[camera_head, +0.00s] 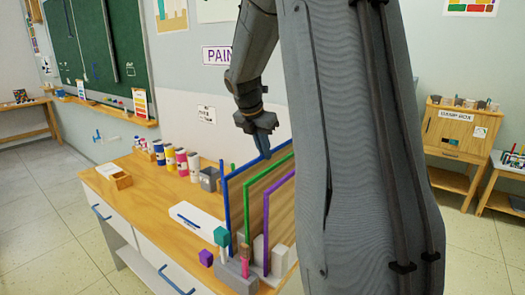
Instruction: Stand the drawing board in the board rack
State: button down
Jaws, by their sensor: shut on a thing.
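The board rack is a set of blue, green and purple upright frames (226,215) on the right part of the wooden table. A brown wooden panel, which I take for the drawing board (283,212), stands upright among these frames. My gripper (264,150) points down at the panel's upper edge, near the tops of the blue and green frames, and is shut on it. The contact is small and partly hidden. My arm covers the right side of the rack and board. I cannot tell which slot the board is in or whether its lower edge touches the base.
A wooden cabinet (462,130) is at the right. Floor is clear at left.

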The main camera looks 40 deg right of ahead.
dwell(0.4)
jog(key=c, duration=1.5)
grip_release()
jog(key=shift+o, duration=0.2)
jog(key=shift+w, duration=0.15)
jog(key=shift+r, duration=0.1)
jog(key=shift+r+p, duration=3.65)
jog(key=shift+p, duration=0.4)
